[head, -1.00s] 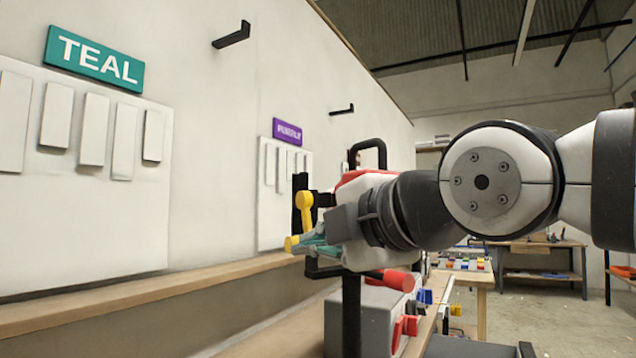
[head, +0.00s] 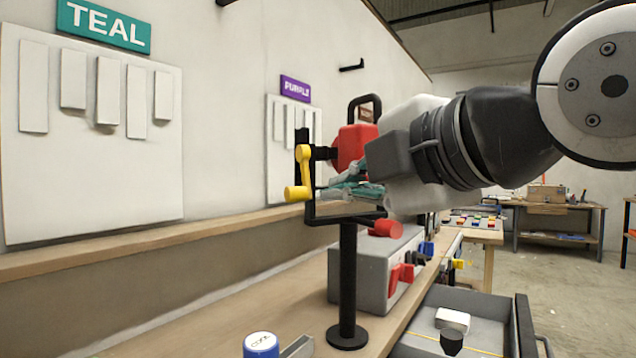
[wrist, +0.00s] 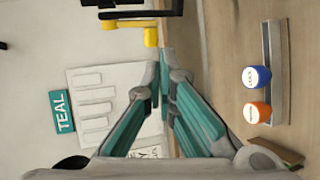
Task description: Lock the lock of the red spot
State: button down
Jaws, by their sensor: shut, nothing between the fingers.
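A red padlock-like body (head: 352,146) with a black shackle (head: 365,104) stands at the black post (head: 347,270) in the head view. A yellow crank handle (head: 303,172) is on its left side, with its knob hanging down. The crank also shows at the top of the wrist view (wrist: 150,34). My gripper (head: 335,197), with teal finger pads, is shut and empty just right of the yellow knob. In the wrist view its fingertips (wrist: 166,76) lie below the crank, apart from it. My gripper and wrist hide part of the red body.
A wooden bench (head: 290,315) holds a grey box (head: 385,270) with red and blue handles. A blue cap (head: 260,345) is at the front; an orange cap (wrist: 257,112) shows in the wrist view. An open grey drawer (head: 475,318) is at lower right. Teal (head: 103,24) and purple (head: 295,88) signs hang on the wall.

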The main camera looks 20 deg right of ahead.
jog(key=v, duration=0.5)
jog(key=shift+f+p, duration=0.3)
jog(key=shift+p, duration=0.1)
jog(key=s+d+f+m+g+h, duration=0.1)
jog(key=s+f+m+g+h, duration=0.25)
jog(key=f+m+g, duration=1.05)
jog(key=s+f+m, duration=0.5)
jog(key=s+f, duration=0.5)
jog(key=f, duration=0.6)
notch_tip(320, 180, up, 25)
jog(key=t+y+p, duration=0.1)
jog(key=t+p, duration=0.2)
jog(key=p, duration=1.9)
jog(key=shift+s+a+f+m+p, duration=0.25)
jog(key=shift+s+m+p, duration=0.1)
jog(key=shift+s+m, duration=0.1)
